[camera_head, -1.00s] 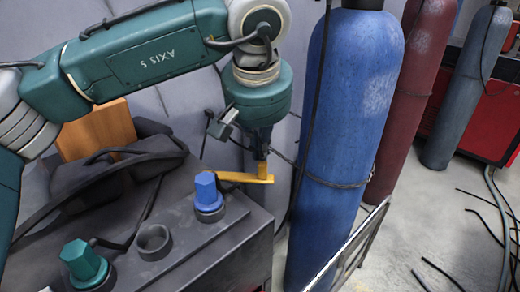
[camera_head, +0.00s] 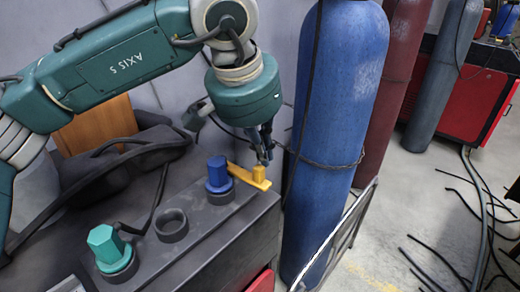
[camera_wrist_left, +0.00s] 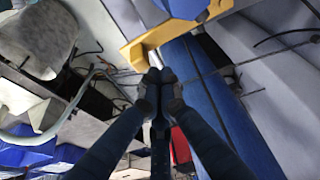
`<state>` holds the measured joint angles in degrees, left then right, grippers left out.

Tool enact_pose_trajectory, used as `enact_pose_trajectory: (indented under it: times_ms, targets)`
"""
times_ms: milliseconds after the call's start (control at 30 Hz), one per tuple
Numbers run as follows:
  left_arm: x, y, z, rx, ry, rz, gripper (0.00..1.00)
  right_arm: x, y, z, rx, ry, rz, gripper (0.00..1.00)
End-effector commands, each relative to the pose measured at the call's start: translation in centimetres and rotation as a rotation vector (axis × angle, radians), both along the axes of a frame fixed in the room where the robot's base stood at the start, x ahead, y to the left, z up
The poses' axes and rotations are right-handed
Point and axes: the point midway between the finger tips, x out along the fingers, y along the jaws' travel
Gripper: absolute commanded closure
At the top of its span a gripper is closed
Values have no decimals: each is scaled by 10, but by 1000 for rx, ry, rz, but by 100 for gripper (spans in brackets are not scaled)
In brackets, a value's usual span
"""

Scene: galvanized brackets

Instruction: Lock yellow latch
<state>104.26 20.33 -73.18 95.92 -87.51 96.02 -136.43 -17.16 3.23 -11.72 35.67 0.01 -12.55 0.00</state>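The yellow latch (camera_head: 242,175) is a flat bar with a short upright knob (camera_head: 258,173) near its outer end. It reaches right from beside the blue hexagonal peg (camera_head: 217,172) to the far right end of the dark box. My left gripper (camera_head: 264,158) points down just behind the knob, close to it; I cannot tell whether they touch. In the left wrist view its fingertips (camera_wrist_left: 160,76) meet with nothing visible between them, and the latch (camera_wrist_left: 142,46) shows just beyond them. My right gripper is not in view.
The dark box (camera_head: 205,222) also carries a teal hexagonal peg (camera_head: 108,245) and an empty round socket (camera_head: 171,225). A blue gas cylinder (camera_head: 340,100) stands close to the right of the gripper, with a metal rail (camera_head: 340,235) in front. Cables (camera_head: 440,265) lie on the floor.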

Motion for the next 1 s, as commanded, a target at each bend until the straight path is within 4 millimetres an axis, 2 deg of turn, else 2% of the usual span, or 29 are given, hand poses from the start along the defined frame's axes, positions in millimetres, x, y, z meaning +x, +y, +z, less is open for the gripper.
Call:
enact_pose_trajectory:
  times_ms: [200,300,467,667,767,867,1000]
  targets:
    - [6,2,1,-1,0,2,100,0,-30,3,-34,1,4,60]
    - [10,3,1,-1,1,3,100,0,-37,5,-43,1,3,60]
    - [15,5,1,-1,0,2,100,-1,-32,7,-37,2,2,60]
    - [16,5,0,-1,0,2,100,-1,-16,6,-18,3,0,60]
    - [15,5,1,-1,0,2,100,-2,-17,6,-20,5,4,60]
    - [14,6,7,0,-2,3,100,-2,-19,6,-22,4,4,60]
    - [8,10,29,-2,-3,2,100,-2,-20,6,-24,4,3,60]
